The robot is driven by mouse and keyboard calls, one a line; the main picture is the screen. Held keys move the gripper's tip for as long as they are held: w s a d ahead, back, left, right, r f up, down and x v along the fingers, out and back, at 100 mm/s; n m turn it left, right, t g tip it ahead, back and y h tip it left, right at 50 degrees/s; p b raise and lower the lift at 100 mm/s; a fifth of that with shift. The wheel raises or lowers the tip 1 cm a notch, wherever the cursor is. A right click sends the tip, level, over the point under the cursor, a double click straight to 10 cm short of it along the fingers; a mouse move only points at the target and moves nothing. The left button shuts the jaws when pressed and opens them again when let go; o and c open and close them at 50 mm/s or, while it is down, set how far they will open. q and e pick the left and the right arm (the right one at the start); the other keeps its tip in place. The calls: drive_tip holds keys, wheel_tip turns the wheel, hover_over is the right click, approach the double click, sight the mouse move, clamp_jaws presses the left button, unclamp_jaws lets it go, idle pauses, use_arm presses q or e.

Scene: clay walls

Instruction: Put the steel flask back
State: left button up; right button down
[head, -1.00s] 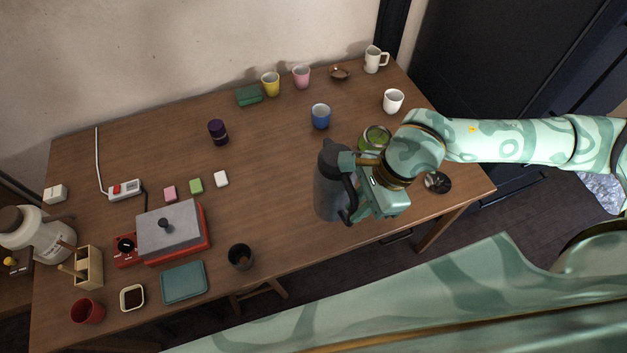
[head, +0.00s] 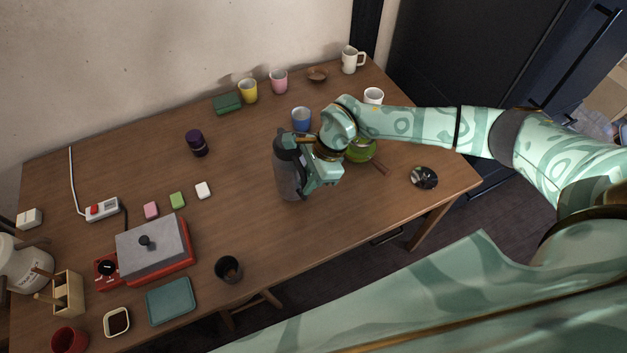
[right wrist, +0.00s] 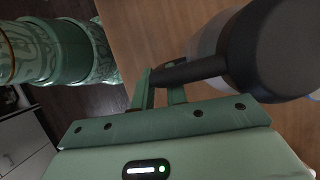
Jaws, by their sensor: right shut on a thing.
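The steel flask (head: 289,178) is grey with a black lid and a black side handle. It stands upright over the middle right of the table in the head view. My right gripper (head: 311,167) is on its right side, shut on the handle. In the right wrist view the two fingers (right wrist: 160,90) close on the black handle (right wrist: 190,72), and the dark lid (right wrist: 285,45) fills the upper right. I cannot tell whether the flask's base touches the table (head: 250,215). My left gripper is not in view.
A green bowl-like thing (head: 362,152) is partly hidden behind my right arm. A blue cup (head: 301,118) stands just behind the flask. A dark cup (head: 228,269) is near the front edge, and a dark round dish (head: 424,178) lies to the right.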

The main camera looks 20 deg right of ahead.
drive_tip(key=shift+w+f, duration=0.15)
drive_tip(key=shift+f, duration=0.65)
drive_tip(key=shift+w+f, duration=0.1)
drive_tip(key=shift+f, duration=0.65)
drive_tip(key=shift+b, duration=0.3)
drive_tip(key=shift+f, duration=0.15)
drive_tip(key=c, duration=1.4)
unclamp_jaws()
drive_tip(key=shift+s+f, duration=0.1)
drive_tip(key=shift+s, duration=0.05)
drive_tip(key=p+v, duration=0.1)
drive_tip(key=v, duration=1.1)
drive_tip(key=shift+p, duration=0.3)
